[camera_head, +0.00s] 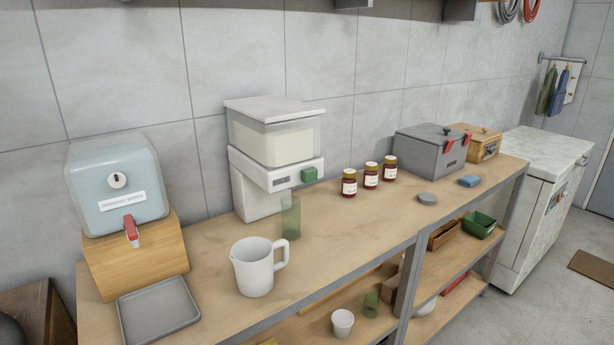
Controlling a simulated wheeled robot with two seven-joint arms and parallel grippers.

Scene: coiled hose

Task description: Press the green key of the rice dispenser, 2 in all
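The rice dispenser (257,196) stands on the wooden counter against the wall. It is white, with a clear hopper (274,143) that holds pale contents under a white lid. I cannot make out anything inside the glass. Neither of my grippers shows in the head view.
A white jug (255,267) stands in front of the glass. A blue water dispenser (116,185) on a wooden block and a grey tray (158,310) are at the left. Several red jars (370,175) and a grey box (432,149) are at the right.

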